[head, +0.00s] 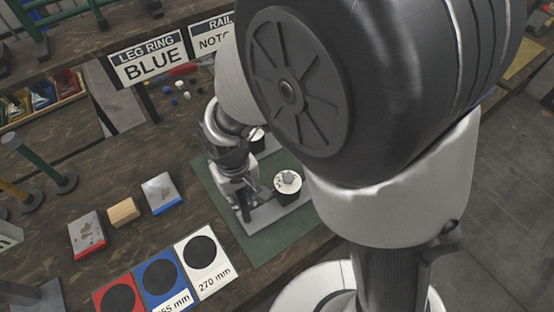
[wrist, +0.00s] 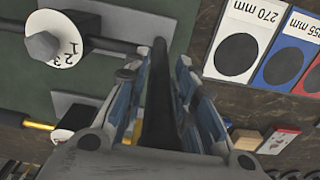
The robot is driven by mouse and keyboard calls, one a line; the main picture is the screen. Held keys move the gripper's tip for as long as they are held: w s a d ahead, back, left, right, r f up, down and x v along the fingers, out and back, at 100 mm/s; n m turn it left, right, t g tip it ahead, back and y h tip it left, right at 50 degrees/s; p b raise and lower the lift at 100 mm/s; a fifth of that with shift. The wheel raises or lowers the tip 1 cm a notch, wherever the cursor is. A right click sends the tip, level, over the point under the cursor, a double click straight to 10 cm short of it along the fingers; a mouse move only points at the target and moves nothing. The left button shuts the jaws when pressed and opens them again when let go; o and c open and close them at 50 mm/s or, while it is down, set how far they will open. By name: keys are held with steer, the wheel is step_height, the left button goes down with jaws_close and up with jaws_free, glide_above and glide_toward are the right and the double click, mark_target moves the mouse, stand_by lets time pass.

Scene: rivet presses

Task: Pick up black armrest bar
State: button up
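A black bar (wrist: 160,95), which looks like the armrest bar, stands lengthwise between the two fingers of my gripper (wrist: 163,75) in the wrist view. Narrow gaps show between the bar and the fingers, so my gripper looks open around it. The bar's lower end is hidden by the gripper body. In the head view my gripper (head: 246,200) is low over the grey press plate (head: 262,220), left of a white dial with a grey knob (head: 288,181). The bar cannot be made out clearly there.
The dial also shows in the wrist view (wrist: 62,45), with a dark rod beside it. Red, blue and white size cards (head: 202,262) lie at the front. Small boxes and a wooden block (head: 123,212) lie at left. A LEG RING BLUE sign (head: 149,62) stands behind.

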jaws_close()
steer(key=shift+r, duration=0.1)
stand_by(0.5)
